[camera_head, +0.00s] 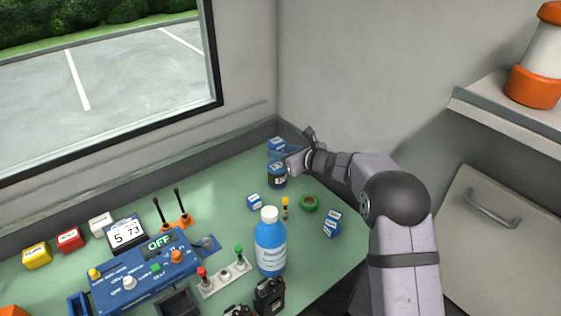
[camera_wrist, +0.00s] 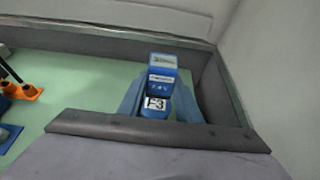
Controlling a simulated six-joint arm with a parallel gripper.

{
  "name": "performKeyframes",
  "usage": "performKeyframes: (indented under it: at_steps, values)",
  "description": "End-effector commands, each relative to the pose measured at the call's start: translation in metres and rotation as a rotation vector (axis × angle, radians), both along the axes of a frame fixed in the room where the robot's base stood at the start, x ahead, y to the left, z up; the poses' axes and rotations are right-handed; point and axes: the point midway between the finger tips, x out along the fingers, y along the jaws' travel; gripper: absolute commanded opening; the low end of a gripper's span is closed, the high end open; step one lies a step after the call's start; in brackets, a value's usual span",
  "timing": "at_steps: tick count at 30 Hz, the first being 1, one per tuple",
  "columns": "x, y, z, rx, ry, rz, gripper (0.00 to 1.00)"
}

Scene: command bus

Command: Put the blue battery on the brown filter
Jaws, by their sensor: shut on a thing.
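My gripper (camera_head: 291,153) is at the far right corner of the green table, near the wall. In the wrist view its blue-grey fingers (camera_wrist: 158,92) are shut on a blue block with white labels (camera_wrist: 161,78), which looks like the blue battery. In the head view a blue block (camera_head: 277,145) shows at the fingertips, partly hidden. I cannot pick out the brown filter with certainty.
Small blue-and-white boxes (camera_head: 254,202) (camera_head: 332,223), a yellow-topped piece (camera_head: 285,206) and a tall blue bottle (camera_head: 270,249) stand nearer. A blue control panel (camera_head: 145,280) fills the left.

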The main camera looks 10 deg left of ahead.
Motion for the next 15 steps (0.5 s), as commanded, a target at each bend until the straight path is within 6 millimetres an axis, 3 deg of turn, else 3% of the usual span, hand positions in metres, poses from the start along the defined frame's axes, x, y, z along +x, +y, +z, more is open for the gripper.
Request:
performKeyframes:
  at_steps: [10,15]
  values:
    - [0.000,0.000,-0.032,0.000,0.002,0.001,0.00]
    - [0.000,0.000,-0.037,0.001,-0.002,0.000,0.00]
